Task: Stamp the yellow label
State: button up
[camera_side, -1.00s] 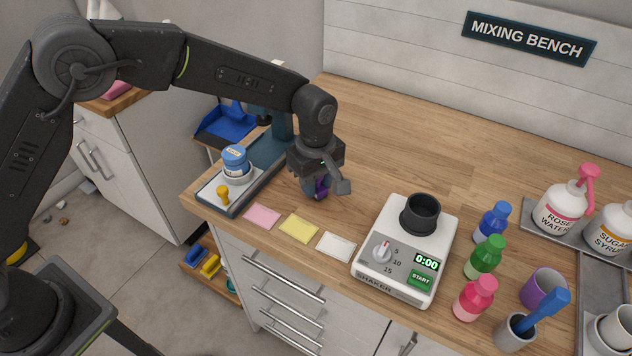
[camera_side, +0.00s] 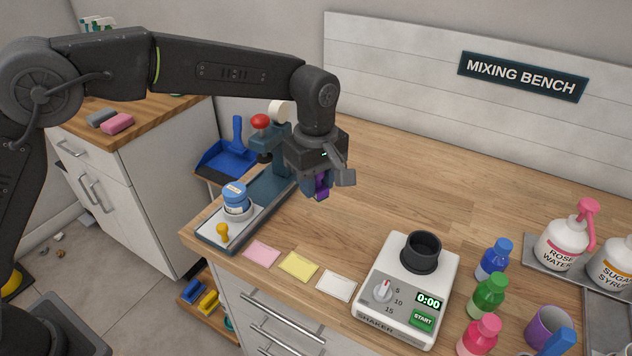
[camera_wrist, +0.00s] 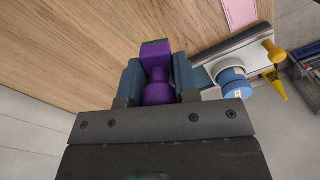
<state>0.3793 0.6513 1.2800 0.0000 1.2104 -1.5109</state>
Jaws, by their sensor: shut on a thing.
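The yellow label (camera_side: 298,267) lies flat near the front edge of the bench, between the pink label (camera_side: 262,253) and the white label (camera_side: 336,286). My gripper (camera_side: 318,186) is shut on a purple stamp (camera_wrist: 157,85) with a narrow neck and a block-shaped end. The stamp (camera_side: 323,184) is held above the bench, behind the labels and apart from them. In the wrist view the stamp sits between both fingers, and part of the pink label (camera_wrist: 240,12) shows at the top.
A press with a red knob (camera_side: 260,121) stands left of my gripper; its base carries a blue-lidded jar (camera_side: 236,197) and a yellow knob (camera_side: 222,232). A shaker (camera_side: 408,290) stands right of the labels, with several bottles beyond. The bench behind is clear.

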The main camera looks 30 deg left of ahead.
jog(key=shift+c, duration=0.7)
jog(key=shift+o, duration=1.2)
jog(key=shift+c, duration=1.1)
send_near(298, 265)
jog(key=shift+w+f, duration=0.1)
jog(key=shift+f, duration=3)
jog(key=shift+f, duration=0.55)
jog(key=shift+r, duration=0.1)
jog(key=shift+r, duration=3.45)
